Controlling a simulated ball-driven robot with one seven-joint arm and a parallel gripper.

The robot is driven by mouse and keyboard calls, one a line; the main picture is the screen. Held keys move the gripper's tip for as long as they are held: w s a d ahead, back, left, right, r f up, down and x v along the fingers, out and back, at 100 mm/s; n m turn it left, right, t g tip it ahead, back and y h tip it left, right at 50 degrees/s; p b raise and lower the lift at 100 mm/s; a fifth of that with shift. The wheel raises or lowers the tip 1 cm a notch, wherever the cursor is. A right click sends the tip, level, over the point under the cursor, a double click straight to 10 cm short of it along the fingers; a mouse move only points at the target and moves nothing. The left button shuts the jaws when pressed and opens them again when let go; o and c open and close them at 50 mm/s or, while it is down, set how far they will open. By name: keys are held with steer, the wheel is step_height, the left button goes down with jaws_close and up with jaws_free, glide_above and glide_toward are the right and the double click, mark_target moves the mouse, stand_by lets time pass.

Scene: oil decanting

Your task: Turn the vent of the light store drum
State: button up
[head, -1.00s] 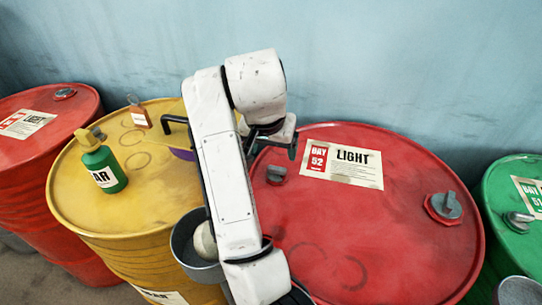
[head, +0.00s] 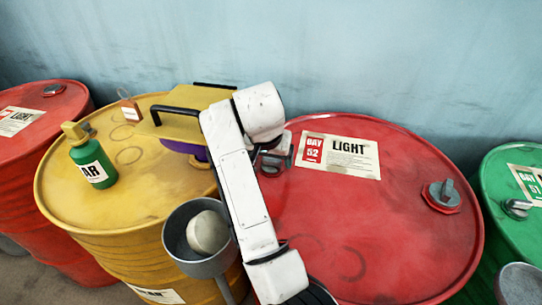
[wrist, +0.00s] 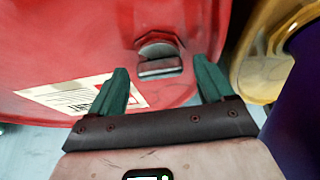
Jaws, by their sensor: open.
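The red drum (head: 385,240) labelled LIGHT, DAY 52 stands to the right of my arm in the head view. Its small grey vent cap (head: 270,168), with a raised bar, is near the lid's left edge and partly hidden by my gripper (head: 276,154). In the wrist view, my gripper (wrist: 160,65) is open, with its two green fingers on either side of the vent cap (wrist: 160,62). Clear gaps show on both sides; I see no contact. A larger grey cap (head: 442,195) in a red collar sits at the lid's right.
A yellow drum (head: 60,205) at left carries a green bottle (head: 93,162), a tag (head: 130,110) and a yellow handled object (head: 185,122) close to my arm. A grey funnel (head: 185,258) holds a pale round thing. A green drum (head: 500,165) stands right, another red drum (head: 45,150) far left.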

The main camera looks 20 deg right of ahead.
steer(key=shift+c, duration=0.3)
steer(key=c, duration=1)
